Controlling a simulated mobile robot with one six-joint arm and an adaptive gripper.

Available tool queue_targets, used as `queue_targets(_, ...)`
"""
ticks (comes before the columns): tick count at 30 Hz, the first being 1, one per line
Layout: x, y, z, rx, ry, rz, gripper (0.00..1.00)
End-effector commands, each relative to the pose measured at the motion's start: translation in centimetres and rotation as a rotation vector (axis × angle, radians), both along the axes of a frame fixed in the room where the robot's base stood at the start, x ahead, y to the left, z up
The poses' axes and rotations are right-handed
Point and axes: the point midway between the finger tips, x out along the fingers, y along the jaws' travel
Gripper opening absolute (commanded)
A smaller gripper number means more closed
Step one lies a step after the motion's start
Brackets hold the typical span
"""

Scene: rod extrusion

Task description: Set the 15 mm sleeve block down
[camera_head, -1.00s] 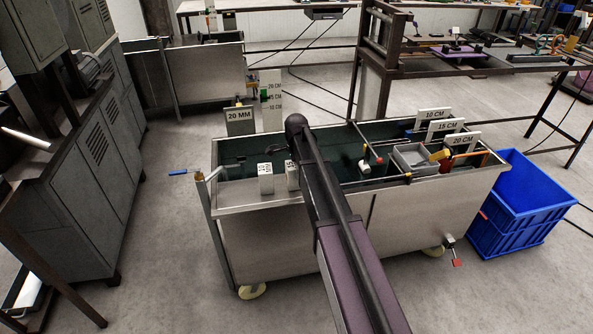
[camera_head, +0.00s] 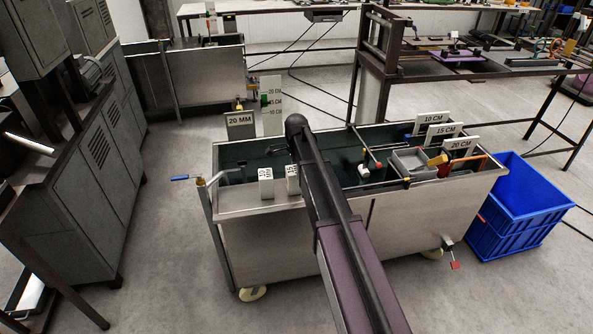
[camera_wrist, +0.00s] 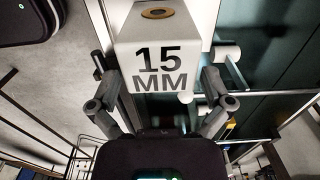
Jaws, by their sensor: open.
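The 15 mm sleeve block (camera_wrist: 172,28) is white, with a "15 MM" label and a brass-coloured ring in its top. It fills the middle of the wrist view between the fingers of my gripper (camera_wrist: 158,78). The fingers stand apart on either side of it. I cannot tell whether either one touches it. In the head view two small white labelled blocks stand on the near rim of the metal tank, a left one (camera_head: 265,183) and a right one (camera_head: 292,180) partly behind my arm. Their labels are too small to read surely.
The metal tank (camera_head: 290,220) has a dark open inside. A "20 MM" sign (camera_head: 240,121) stands behind it. A grey tray (camera_head: 408,163) and length signs, such as "15 CM" (camera_head: 440,131), are at its right. A blue crate (camera_head: 520,210) stands right of it; grey cabinets (camera_head: 85,185) are left.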

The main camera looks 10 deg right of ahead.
Motion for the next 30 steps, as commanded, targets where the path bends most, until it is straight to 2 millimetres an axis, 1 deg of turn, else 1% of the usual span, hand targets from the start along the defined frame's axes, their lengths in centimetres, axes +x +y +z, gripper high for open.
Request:
queue_targets(1, 0.0, 0.0, 0.9, 0.000, 0.000, 0.000, 1.00)
queue_targets(3, 0.0, 0.0, 1.5, 0.000, 0.000, 0.000, 1.00)
queue_targets(30, 0.0, 0.0, 8.7, 0.000, 0.000, 0.000, 1.00)
